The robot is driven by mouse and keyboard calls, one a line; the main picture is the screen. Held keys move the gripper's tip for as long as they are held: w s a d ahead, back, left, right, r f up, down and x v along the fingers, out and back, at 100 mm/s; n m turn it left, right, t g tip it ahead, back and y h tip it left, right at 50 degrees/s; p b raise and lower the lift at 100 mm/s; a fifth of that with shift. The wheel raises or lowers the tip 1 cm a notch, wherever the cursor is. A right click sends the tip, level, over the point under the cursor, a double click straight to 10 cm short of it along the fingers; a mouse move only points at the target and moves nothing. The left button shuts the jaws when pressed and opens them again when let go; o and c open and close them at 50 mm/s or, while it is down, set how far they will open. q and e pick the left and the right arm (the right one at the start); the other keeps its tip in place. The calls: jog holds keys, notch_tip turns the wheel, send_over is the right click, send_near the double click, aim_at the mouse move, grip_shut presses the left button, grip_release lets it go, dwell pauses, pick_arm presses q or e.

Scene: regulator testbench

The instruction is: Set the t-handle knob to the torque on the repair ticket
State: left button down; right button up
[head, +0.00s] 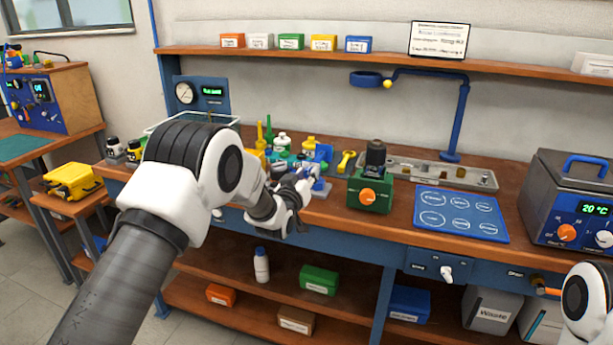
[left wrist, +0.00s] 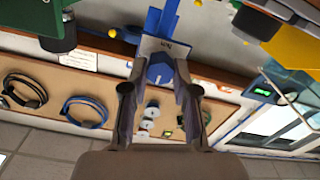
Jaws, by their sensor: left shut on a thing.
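My left gripper (head: 303,192) is at the front edge of the bench, in front of a small blue device (head: 322,155). In the left wrist view my left gripper (left wrist: 160,90) has its two fingers on either side of a blue knob (left wrist: 160,69) and is shut on it. The knob sits on a pale plate with small dark lettering, too small to read. The knob's setting cannot be read. A white printed card (head: 438,40) stands on the shelf; its text is too small to read.
A green box with an orange knob (head: 369,200) stands right of my left gripper. Beyond it are a blue mat (head: 460,214) and a grey bath reading 20 °C (head: 577,205). Bottles and tools crowd the bench behind the gripper. A blue lamp arm (head: 462,115) rises at the back.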

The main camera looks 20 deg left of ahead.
pick_arm(q)
jog(key=shift+f+m, duration=0.15)
jog(key=shift+m, duration=0.15)
jog(key=shift+d+m+b, duration=0.15)
jog(key=shift+m+b, duration=3.35)
jog(key=shift+m, duration=5.1)
jog(key=c, duration=0.9)
grip_release()
